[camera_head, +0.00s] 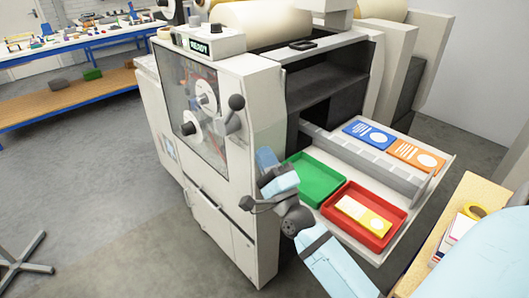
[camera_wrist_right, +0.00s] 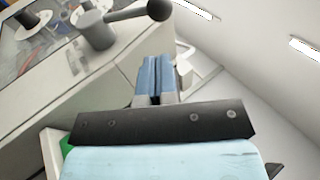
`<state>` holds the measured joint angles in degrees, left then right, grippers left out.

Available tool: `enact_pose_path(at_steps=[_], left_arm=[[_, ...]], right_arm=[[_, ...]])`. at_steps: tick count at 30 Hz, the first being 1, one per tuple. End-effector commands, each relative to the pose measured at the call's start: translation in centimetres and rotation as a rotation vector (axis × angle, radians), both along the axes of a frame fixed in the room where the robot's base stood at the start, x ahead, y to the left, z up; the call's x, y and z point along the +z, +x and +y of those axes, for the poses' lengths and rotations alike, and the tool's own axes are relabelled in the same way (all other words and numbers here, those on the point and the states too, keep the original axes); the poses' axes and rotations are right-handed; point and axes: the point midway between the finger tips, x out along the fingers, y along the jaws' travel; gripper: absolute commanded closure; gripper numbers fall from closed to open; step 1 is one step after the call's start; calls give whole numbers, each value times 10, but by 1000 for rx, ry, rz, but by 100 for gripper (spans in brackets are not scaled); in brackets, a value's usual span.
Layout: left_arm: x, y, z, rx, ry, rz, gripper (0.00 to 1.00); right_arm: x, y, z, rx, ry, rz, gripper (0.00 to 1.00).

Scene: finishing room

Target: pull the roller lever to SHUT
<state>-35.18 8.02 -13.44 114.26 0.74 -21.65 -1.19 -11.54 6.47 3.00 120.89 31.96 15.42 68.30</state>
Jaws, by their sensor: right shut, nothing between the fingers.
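The roller lever (camera_head: 236,103) is a dark ball-ended handle on a grey hub, on the front of the pale machine beside its clear window. Its ball and hub also show at the top of the right wrist view (camera_wrist_right: 152,12). My right gripper (camera_head: 266,157) is below and right of the lever, apart from it. Its blue fingers (camera_wrist_right: 156,78) are shut and empty. No SHUT marking is readable. My left gripper is not in view.
The machine's sign (camera_head: 198,47) reads READY. Right of my gripper are a green tray (camera_head: 318,181) and a red tray (camera_head: 378,240) holding a yellow card (camera_head: 362,214). Blue (camera_head: 369,134) and orange (camera_head: 416,154) cards lie behind. Open floor (camera_head: 110,210) lies left.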

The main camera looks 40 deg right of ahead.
Motion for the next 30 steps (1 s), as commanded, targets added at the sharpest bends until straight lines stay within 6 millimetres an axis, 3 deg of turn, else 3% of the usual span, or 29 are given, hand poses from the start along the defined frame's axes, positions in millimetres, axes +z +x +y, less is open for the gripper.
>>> enact_pose_path(at_steps=[1, 9, 15, 30], left_arm=[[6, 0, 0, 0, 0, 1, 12], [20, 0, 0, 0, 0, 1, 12], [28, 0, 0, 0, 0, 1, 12], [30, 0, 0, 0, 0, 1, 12]], right_arm=[[11, 10, -1, -1, 1, -5, 100], [42, 58, -7, -1, -1, -3, 100], [56, 80, -9, -1, -1, -1, 100], [59, 89, -11, 0, -1, 1, 100]])
